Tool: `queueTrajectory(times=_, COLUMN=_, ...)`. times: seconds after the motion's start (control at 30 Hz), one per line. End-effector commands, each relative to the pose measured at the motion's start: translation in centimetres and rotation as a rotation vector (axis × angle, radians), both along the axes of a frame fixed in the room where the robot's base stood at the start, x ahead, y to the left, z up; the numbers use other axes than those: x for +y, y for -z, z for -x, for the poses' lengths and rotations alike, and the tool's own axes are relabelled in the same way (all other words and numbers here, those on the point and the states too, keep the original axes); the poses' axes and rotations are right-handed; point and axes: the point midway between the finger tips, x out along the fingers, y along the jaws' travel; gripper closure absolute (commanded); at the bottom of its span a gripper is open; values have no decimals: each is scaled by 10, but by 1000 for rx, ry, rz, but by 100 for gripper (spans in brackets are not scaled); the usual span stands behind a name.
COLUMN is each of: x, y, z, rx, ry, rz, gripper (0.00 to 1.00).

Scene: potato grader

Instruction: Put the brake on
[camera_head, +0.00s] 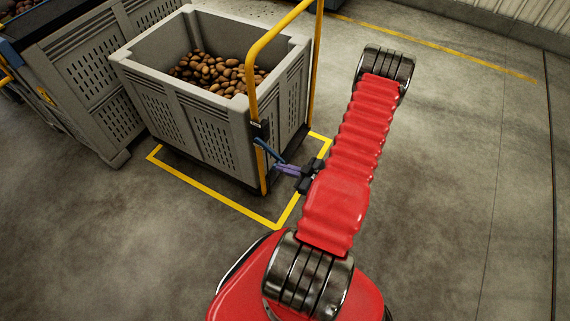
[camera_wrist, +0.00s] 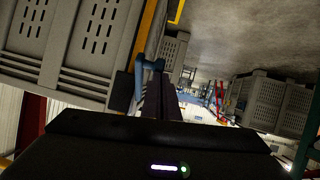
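The brake looks to be the blue lever (camera_head: 268,151) that sticks out from a dark bracket low on the yellow handle frame of the crate trolley. It slopes down to the right in the head view. The blue lever also shows in the wrist view (camera_wrist: 149,65), just beyond my fingertips. My gripper (camera_head: 281,167) has purple fingers that point left at the lever's free end and overlap it in the picture. In the wrist view the fingers (camera_wrist: 159,80) stand close together. I cannot tell whether they grip the lever or are only beside it.
A grey slatted crate (camera_head: 190,125) with potatoes (camera_head: 216,72) stands inside a yellow floor outline (camera_head: 222,199). The upright yellow handle frame (camera_head: 252,80) is close to my gripper. More grey crates (camera_head: 75,65) stand at left. The concrete floor at right is clear.

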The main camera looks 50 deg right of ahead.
Motion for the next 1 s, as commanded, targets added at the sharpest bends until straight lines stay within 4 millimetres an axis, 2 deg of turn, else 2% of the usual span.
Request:
queueTrajectory(times=0.3, x=3, y=-37, z=8, rx=-16, ry=-7, rz=4, gripper=100)
queueTrajectory(times=1.0, x=-3, y=-62, z=88, rx=-18, ry=-9, rz=3, gripper=100)
